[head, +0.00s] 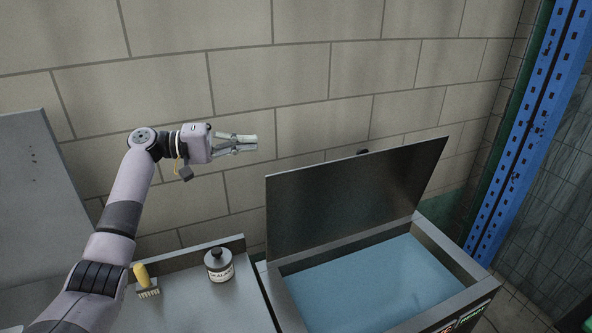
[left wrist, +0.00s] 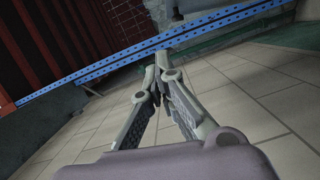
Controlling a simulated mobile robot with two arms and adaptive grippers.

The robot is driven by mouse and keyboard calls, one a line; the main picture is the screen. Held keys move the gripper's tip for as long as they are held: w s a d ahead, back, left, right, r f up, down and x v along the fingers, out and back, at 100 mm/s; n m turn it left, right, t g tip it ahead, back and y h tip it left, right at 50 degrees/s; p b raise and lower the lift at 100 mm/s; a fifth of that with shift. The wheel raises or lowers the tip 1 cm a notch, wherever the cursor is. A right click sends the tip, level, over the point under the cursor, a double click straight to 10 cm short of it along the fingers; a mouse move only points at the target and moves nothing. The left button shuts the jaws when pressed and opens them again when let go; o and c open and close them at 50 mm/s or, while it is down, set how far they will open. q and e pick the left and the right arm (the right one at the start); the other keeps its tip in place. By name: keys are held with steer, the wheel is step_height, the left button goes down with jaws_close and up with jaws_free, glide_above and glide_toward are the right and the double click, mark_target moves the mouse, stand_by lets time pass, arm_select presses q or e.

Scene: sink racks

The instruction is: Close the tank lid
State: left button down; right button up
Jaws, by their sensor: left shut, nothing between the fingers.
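The tank (head: 451,292) stands at the lower right in the head view, filled with blue liquid (head: 368,282). Its dark flat lid (head: 354,199) is open, standing up along the tank's back side near the wall. My left gripper (head: 254,143) is shut and empty. It is in the air in front of the wall, to the left of and higher than the lid in the picture, apart from it. The left wrist view shows its fingers meeting at the tips (left wrist: 160,60). My right gripper is in neither view.
A metal counter (head: 200,307) adjoins the tank on the left. A blue perforated post (head: 530,125) rises at the right. A tiled wall (head: 310,75) is behind.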

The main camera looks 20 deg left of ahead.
arm_select(q)
steer(key=w+d+f+p, duration=0.1)
steer(key=d+f+p, duration=0.1)
steer(key=d, duration=0.3)
steer(key=w+d+f+p, duration=0.1)
steer(key=d+f+p, duration=0.1)
steer(key=d, duration=0.4)
steer(key=shift+w+p, duration=0.4)
steer(key=shift+p, duration=0.3)
steer(key=shift+d, duration=0.1)
steer(key=shift+s+d, duration=0.1)
steer(key=shift+s, duration=0.05)
